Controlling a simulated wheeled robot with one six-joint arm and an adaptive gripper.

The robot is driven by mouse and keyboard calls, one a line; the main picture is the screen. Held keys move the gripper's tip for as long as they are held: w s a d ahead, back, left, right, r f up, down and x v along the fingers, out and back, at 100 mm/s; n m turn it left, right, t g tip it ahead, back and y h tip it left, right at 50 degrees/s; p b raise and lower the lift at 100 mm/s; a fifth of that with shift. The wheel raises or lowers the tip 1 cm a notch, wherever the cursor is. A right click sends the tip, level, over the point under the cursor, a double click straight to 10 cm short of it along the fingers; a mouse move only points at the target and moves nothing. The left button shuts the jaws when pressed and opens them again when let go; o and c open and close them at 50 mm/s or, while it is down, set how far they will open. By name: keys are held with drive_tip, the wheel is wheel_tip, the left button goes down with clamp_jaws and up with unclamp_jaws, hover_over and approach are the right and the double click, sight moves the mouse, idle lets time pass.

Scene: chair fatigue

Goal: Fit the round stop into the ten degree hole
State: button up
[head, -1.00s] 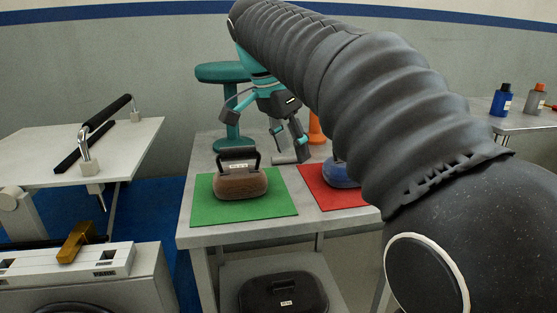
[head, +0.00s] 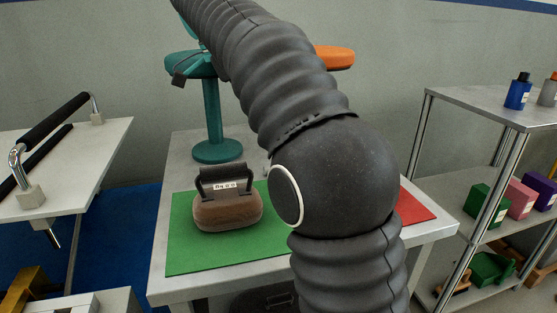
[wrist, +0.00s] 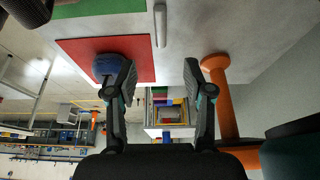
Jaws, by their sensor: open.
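My gripper (wrist: 162,80) is open and empty in the wrist view, its two dark fingers spread apart. In the head view my arm hides most of it. A grey round bar (wrist: 160,25) lies on the bare tabletop beyond the fingers in the wrist view; I cannot tell whether it is the round stop. In the head view my arm covers that part of the table. A white block (head: 72,304) with a brass-coloured piece (head: 24,290) on it is cut off at the lower left. No hole can be made out in it now.
The table carries a green mat (head: 190,255) with a brown labelled weight (head: 228,211), a red mat (wrist: 75,60) with a blue weight (wrist: 108,66), a teal stool (head: 211,115) and an orange stool (wrist: 222,100). A shelf (head: 480,108) stands right, a padded-bar bench (head: 90,150) left.

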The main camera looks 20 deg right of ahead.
drive_tip(key=x, duration=0.8)
drive_tip(key=shift+w+d+f+b, duration=0.1)
drive_tip(key=shift+f+b, duration=0.05)
drive_tip(key=shift+b, duration=0.25)
drive_tip(key=shift+a+b+x, duration=0.15)
drive_tip(key=shift+a+x, duration=0.05)
drive_tip(key=shift+x, duration=1.15)
drive_tip(key=shift+a+b+x, duration=0.15)
drive_tip(key=shift+a+x, duration=0.05)
drive_tip(key=shift+x, duration=1.15)
drive_tip(key=shift+f, duration=0.15)
clamp_jaws()
